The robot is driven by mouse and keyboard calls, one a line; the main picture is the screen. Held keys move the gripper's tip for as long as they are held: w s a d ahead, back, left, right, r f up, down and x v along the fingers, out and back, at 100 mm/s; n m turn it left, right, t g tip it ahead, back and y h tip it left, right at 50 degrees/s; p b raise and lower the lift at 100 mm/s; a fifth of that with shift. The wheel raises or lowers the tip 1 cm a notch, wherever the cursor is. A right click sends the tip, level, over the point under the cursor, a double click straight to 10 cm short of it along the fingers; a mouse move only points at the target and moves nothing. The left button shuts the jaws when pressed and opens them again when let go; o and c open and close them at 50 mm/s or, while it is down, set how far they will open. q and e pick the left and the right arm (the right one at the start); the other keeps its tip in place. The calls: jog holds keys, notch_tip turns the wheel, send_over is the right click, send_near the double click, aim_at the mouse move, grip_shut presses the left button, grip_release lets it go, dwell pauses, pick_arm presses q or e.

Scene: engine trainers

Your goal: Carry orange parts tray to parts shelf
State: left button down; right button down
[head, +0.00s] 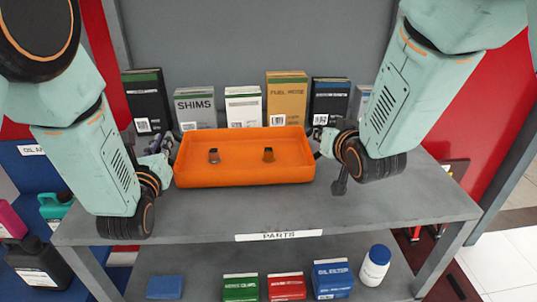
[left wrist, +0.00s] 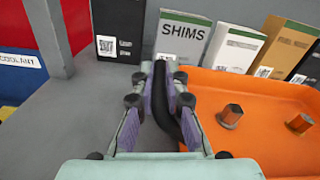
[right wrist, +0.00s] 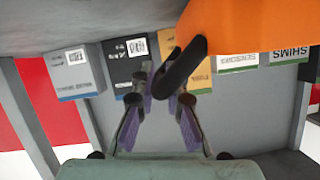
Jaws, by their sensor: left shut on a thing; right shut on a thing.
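The orange parts tray (head: 245,176) is level over the upper board of the grey parts shelf (head: 215,217), above the PARTS label. Whether its underside touches the board I cannot tell. Two small brown metal parts (head: 214,156) stand in it. My left gripper (head: 160,160) is shut on the tray's left black handle, which shows between the fingers in the left wrist view (left wrist: 180,122). My right gripper (head: 327,142) is at the tray's right end, shut on the right black handle (right wrist: 181,75).
Several boxes line the back of the upper board, including a grey SHIMS box (head: 194,108) and a tan box (head: 287,97), close behind the tray. Small boxes and a white bottle (head: 375,265) stand on the lower board. Bare board lies in front of the tray.

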pick_arm(q)
jog(key=shift+f+b, duration=0.3)
jog(key=shift+f, duration=0.05)
pick_arm(e)
jog(key=shift+a+f, duration=0.15)
jog(key=shift+f, duration=0.2)
pick_arm(q)
jog(key=c, duration=1.5)
grip_release()
pick_arm(e)
jog(key=c, duration=1.5)
grip_release()
pick_arm(q)
jog(key=shift+o, duration=0.6)
pick_arm(e)
jog(key=shift+o, duration=0.6)
pick_arm(q)
jog(key=s, duration=1.2)
jog(key=shift+a, duration=0.1)
pick_arm(e)
jog(key=v, duration=1.2)
